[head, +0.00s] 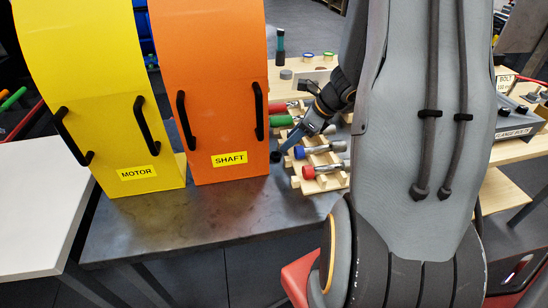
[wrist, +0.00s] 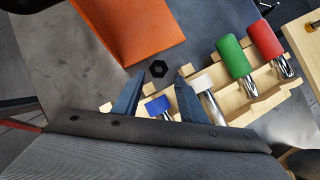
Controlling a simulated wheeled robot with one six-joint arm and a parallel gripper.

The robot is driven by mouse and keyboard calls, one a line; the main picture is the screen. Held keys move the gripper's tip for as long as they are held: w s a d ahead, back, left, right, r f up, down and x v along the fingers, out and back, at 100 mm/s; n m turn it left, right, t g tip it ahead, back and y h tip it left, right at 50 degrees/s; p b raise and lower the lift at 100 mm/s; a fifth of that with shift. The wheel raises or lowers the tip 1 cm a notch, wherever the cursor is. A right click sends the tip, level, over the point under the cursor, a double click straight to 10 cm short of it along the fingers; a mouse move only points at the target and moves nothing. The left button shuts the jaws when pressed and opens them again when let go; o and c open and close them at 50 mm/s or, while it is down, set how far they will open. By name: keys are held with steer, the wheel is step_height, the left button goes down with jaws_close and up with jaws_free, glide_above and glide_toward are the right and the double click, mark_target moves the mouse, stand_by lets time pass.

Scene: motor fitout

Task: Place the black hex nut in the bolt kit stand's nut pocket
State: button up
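The black hex nut (wrist: 158,69) lies flat on the dark metal bench, beside the orange guard's edge; it also shows in the head view (head: 276,156). My gripper (wrist: 161,75) is open. Its two blue fingers stand apart to either side of the nut in the wrist view, and nothing is held. In the head view my gripper (head: 287,147) points down at the nut; contact cannot be told. A grey box labelled for flange bolts (head: 513,121), at the far right of the head view, seems to be the bolt kit stand. Its nut pocket cannot be made out.
The orange SHAFT guard (head: 214,110) stands close left of the nut, with the yellow MOTOR guard (head: 103,120) beyond. A wooden rack (head: 325,159) holding several colour-handled tools is close to my gripper's right. Bare bench (head: 180,222) lies in front.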

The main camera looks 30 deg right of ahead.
mark_target(276, 154)
steer(key=shift+p+x, duration=0.95)
steer(key=shift+x, duration=2.7)
steer(key=shift+s+f, duration=0.1)
jaws_close()
step_height(276, 154, up, 10)
steer(key=b, duration=0.1)
